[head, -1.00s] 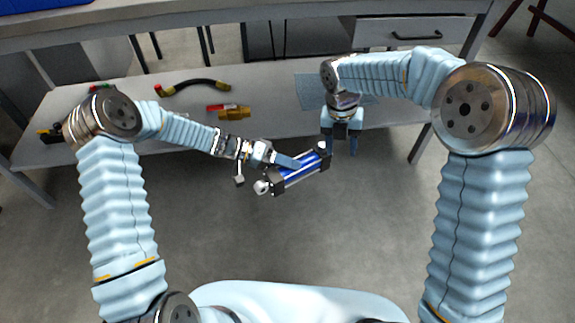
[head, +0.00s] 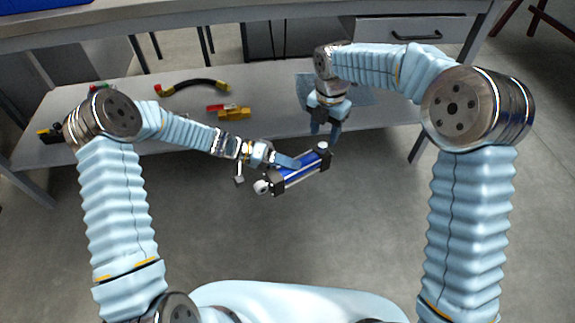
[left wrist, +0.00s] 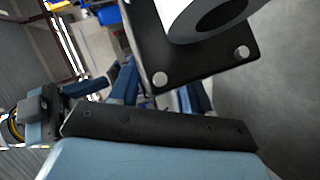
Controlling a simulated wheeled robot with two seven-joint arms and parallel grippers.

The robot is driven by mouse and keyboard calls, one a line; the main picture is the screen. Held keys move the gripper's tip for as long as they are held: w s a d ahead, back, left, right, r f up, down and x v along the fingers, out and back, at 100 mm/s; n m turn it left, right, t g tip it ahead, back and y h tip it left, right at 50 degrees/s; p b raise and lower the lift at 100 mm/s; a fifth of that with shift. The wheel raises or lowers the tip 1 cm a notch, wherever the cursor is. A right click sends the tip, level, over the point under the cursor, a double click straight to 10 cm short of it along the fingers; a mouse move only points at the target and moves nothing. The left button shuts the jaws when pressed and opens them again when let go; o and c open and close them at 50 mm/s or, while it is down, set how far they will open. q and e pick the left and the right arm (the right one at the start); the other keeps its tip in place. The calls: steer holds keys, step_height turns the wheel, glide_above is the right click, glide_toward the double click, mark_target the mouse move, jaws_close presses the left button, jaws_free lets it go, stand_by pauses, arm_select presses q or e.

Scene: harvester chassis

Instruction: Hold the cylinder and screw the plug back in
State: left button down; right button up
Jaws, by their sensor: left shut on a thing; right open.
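My left gripper (head: 290,163) is shut on the cylinder (head: 303,178), a blue body with black end caps and silver rods. It is held in the air in front of the bench, tilted up to the right. A pale round end piece (head: 261,187) shows at its lower left. A small pale fitting (head: 322,146) sits at the upper right cap; I cannot tell if it is the plug. My right gripper (head: 324,138) is open, fingers down, just behind that cap. The left wrist view shows a black end cap (left wrist: 205,60) with bolts beside my finger.
The low bench shelf (head: 275,122) lies behind the cylinder. On it are a black hose (head: 200,83) with red and yellow ends, a yellow piece (head: 236,114), a red piece (head: 217,107) and a pale blue mat (head: 360,92). The floor in front is clear.

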mark_target(323, 145)
steer(key=shift+f, duration=2.35)
